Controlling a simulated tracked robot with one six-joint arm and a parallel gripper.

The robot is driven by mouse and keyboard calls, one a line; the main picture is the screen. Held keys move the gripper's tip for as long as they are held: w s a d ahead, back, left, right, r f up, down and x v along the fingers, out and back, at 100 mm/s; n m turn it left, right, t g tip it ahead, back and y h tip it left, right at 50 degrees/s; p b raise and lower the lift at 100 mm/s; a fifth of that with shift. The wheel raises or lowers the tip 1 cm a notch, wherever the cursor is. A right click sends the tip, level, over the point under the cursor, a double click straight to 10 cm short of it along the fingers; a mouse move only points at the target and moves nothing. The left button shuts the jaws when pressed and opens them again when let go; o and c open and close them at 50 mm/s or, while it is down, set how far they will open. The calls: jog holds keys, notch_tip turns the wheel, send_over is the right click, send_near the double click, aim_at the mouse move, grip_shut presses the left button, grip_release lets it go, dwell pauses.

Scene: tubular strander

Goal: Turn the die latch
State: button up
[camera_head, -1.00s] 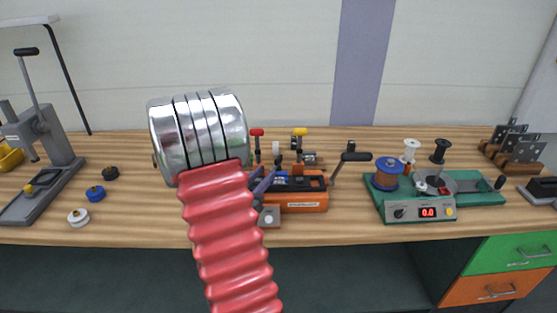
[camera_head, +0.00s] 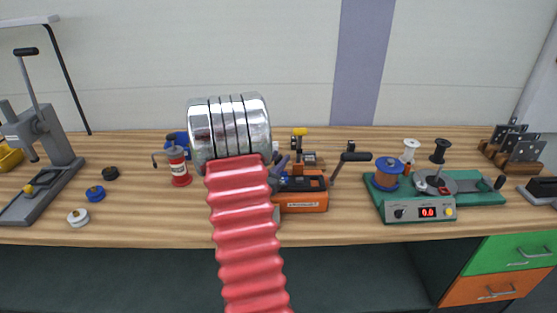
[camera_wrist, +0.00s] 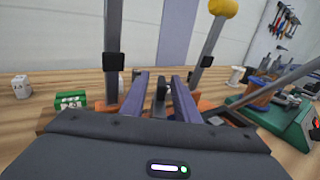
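The orange strander (camera_head: 304,201) stands mid-bench, its left part hidden by my arm in the head view. A small dark upright piece (camera_wrist: 160,96), perhaps the die latch, shows in the wrist view between my gripper's fingers. My gripper (camera_wrist: 160,78) is open, its two purple-grey fingers apart on either side of that piece; I cannot tell whether they touch it. Two grey upright levers with black collars flank the fingers, a left lever (camera_wrist: 113,40) and a right lever (camera_wrist: 208,45) with a yellow knob (camera_wrist: 223,8).
A black crank handle (camera_head: 354,156) sticks out at the strander's right. A green-based winder (camera_head: 470,196) with a blue-flanged spool (camera_head: 387,181) stands further right. A red canister (camera_head: 179,168) stands left of my arm, and a grey press (camera_head: 40,150) at the far left.

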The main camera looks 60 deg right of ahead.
jog(key=shift+c, duration=0.4)
grip_shut()
jog(key=shift+w+d, duration=0.1)
jog(key=shift+d, duration=0.05)
